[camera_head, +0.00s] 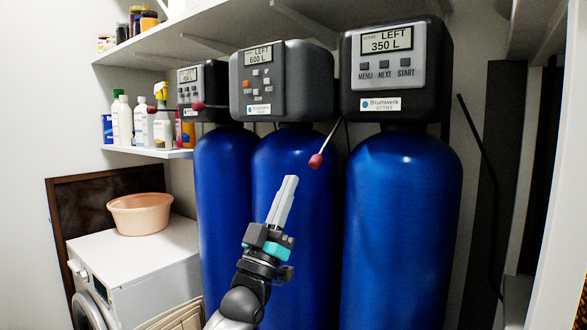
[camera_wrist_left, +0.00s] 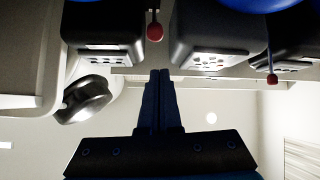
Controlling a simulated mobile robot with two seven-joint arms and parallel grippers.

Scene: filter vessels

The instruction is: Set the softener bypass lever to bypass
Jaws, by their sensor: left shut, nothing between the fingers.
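Three blue vessels carry dark control heads: right (camera_head: 395,75), middle (camera_head: 310,85) and left (camera_head: 215,85). I cannot read which is the softener. A red-tipped lever (camera_head: 316,160) slants down and left from the right head's left side. The middle head's lever (camera_head: 198,106) and the left head's lever (camera_head: 152,110) point roughly level to the left. My left gripper (camera_head: 291,180) is shut and empty, pointing up in front of the middle vessel, below and left of the slanted lever. In the left wrist view its fingers (camera_wrist_left: 160,73) are clear of two red knobs (camera_wrist_left: 155,31) (camera_wrist_left: 272,79).
A white washing machine (camera_head: 150,262) with a peach basin (camera_head: 140,213) stands at the left. Bottles (camera_head: 125,121) line a low shelf (camera_head: 150,151). A long shelf (camera_head: 215,28) runs above the heads. Free space lies in front of the vessels.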

